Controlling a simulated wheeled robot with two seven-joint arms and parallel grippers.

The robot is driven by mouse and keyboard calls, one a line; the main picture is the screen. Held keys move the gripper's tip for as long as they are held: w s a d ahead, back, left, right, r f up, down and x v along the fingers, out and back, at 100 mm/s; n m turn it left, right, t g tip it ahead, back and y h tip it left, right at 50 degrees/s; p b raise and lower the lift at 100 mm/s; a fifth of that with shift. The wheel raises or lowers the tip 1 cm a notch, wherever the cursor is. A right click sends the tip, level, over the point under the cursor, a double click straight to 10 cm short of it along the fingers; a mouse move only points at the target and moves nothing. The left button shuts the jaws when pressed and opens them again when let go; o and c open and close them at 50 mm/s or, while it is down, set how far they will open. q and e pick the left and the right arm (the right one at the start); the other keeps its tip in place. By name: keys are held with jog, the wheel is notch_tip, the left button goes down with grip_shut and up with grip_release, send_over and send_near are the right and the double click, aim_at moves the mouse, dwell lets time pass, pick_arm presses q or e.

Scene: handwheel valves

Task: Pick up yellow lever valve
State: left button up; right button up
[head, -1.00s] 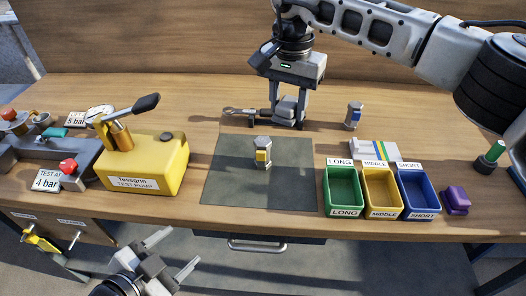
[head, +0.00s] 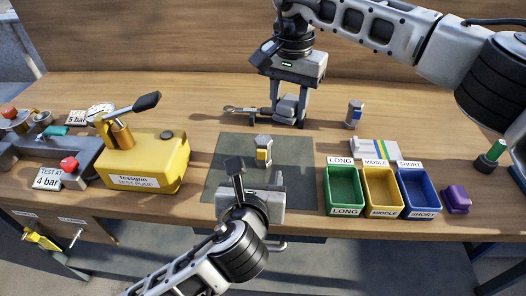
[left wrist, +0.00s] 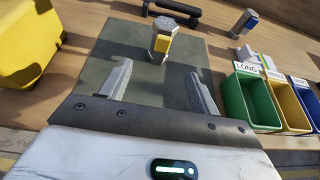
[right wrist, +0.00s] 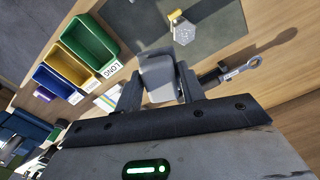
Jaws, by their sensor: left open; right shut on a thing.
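A small upright grey hexagonal piece with a yellow side (head: 263,151), apparently the yellow lever valve, stands on the dark mat (head: 220,165). It also shows in the left wrist view (left wrist: 161,44) and the right wrist view (right wrist: 183,30). My left gripper (head: 257,177) is open and empty over the mat's front part. The piece stands beyond its fingertips, roughly centred between them in the left wrist view (left wrist: 160,78), apart from them. My right gripper (head: 289,118) is shut on a grey block (right wrist: 160,78) behind the mat; the fingers partly hide the block.
A yellow test pump (head: 150,160) with a black-handled lever stands left of the mat. Green (head: 343,188), yellow (head: 381,190) and blue (head: 418,192) bins stand right. A blue-marked piece (head: 354,114) stands behind them. A wrench (head: 245,110) lies beside my right gripper.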

aim_at(263, 155)
pick_arm(q)
jog(key=x, duration=1.1)
jog(key=shift+w+f, duration=0.2)
jog(key=c, duration=1.2)
